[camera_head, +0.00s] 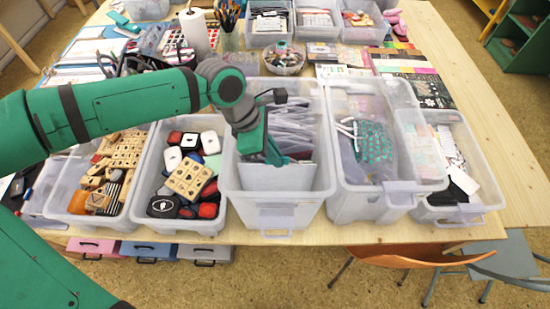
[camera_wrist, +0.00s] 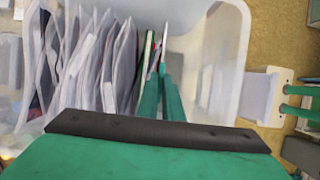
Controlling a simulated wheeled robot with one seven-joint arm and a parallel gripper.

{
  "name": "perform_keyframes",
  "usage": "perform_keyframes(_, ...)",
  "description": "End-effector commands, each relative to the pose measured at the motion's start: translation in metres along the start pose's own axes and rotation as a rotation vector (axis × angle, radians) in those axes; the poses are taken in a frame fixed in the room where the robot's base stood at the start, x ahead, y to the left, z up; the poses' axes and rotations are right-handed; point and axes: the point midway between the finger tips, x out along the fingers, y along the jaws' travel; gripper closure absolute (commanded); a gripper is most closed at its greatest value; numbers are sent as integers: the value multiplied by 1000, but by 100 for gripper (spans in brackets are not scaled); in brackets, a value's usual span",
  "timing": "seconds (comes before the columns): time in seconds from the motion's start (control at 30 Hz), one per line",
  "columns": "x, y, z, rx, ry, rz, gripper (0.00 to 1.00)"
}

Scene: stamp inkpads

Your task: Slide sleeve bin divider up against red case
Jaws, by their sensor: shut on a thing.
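The sleeve bin divider (camera_head: 262,178) is a pale upright panel across the front part of the clear middle bin (camera_head: 277,212). My gripper (camera_head: 275,158) reaches down into this bin and is shut on the divider's upper edge. In the wrist view my gripper's green fingers (camera_wrist: 162,82) close on a thin pale edge, the divider (camera_wrist: 164,45). A thin red strip (camera_wrist: 156,54), perhaps the red case, shows right beside the divider among thin upright items. I cannot tell whether they touch. The head view does not show a clear red case in this bin.
Grey-white sleeves (camera_head: 290,128) stand packed behind the divider; free room lies in front of it. A bin of stamps and inkpads (camera_head: 180,217) stands on the left, and a taller bin (camera_head: 362,205) on the right. The bin walls are close around my gripper.

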Motion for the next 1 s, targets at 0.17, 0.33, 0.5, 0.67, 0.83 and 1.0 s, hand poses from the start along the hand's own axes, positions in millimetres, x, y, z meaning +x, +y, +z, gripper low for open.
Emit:
perform_keyframes(0.17,-2,2,-4,-3,10,5,75)
perform_keyframes(0.33,-1,1,-2,-1,6,2,75)
perform_keyframes(0.5,-2,1,-1,-1,4,2,75)
perform_keyframes(0.67,-18,2,-1,-1,4,4,75)
perform_keyframes(0.83,-50,1,-3,-5,4,6,75)
perform_keyframes(1.0,-81,2,-3,-6,5,7,75)
